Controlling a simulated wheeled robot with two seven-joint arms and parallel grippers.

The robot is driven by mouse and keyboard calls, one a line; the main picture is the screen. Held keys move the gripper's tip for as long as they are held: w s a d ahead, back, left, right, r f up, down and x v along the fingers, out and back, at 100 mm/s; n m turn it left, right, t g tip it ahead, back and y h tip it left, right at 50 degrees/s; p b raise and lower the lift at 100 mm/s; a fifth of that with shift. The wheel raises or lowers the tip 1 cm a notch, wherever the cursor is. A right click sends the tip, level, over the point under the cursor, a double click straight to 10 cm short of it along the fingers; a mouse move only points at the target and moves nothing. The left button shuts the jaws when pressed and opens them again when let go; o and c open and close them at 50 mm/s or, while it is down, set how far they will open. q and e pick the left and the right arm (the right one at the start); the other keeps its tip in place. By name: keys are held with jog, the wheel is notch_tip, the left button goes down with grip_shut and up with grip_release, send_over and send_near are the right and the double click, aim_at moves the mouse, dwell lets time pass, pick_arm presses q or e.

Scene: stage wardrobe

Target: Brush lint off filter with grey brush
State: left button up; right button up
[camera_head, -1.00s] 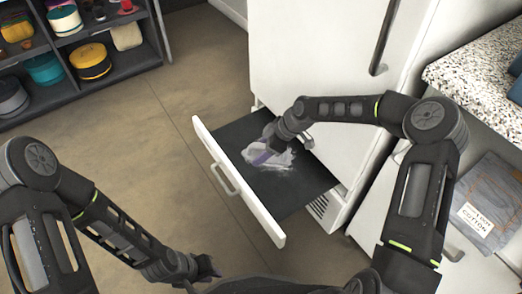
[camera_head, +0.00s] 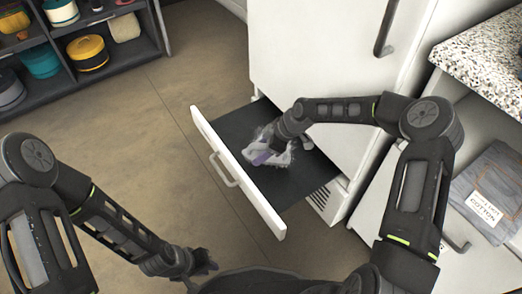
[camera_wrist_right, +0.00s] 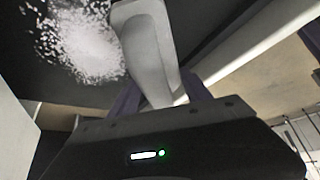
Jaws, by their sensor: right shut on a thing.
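The filter (camera_head: 238,127) is a dark flat panel in a pulled-out drawer with a white front, low on a white machine. The grey brush (camera_head: 282,158) is over the middle of the panel; its pale grey handle (camera_wrist_right: 147,45) shows in the right wrist view. My right gripper (camera_head: 268,152) is shut on the brush, with purple fingers on both sides of the handle. Whitish lint (camera_wrist_right: 85,42) lies on the dark surface beside the brush. The gripper and brush hide part of it in the head view. My left gripper (camera_head: 207,262) hangs low, away from the filter; its jaw opening is unclear.
The white machine (camera_head: 310,60) stands behind the drawer. A speckled counter (camera_head: 485,55) and folded grey-blue fabric (camera_head: 487,195) are at the right. A dark shelf (camera_head: 110,65) with colourful round containers stands at the upper left. The floor (camera_head: 150,130) between is clear.

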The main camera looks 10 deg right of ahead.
jog(key=shift+f+b, duration=0.75)
jog(key=shift+f, duration=0.2)
dwell(0.3)
jog(key=shift+w+d, duration=0.3)
jog(key=shift+d, duration=0.35)
jog(key=shift+w+d, duration=0.25)
jog(key=shift+d, duration=0.4)
jog(key=shift+w+d+r+b, duration=0.15)
jog(key=shift+d+b, duration=0.15)
jog(key=shift+d, duration=0.1)
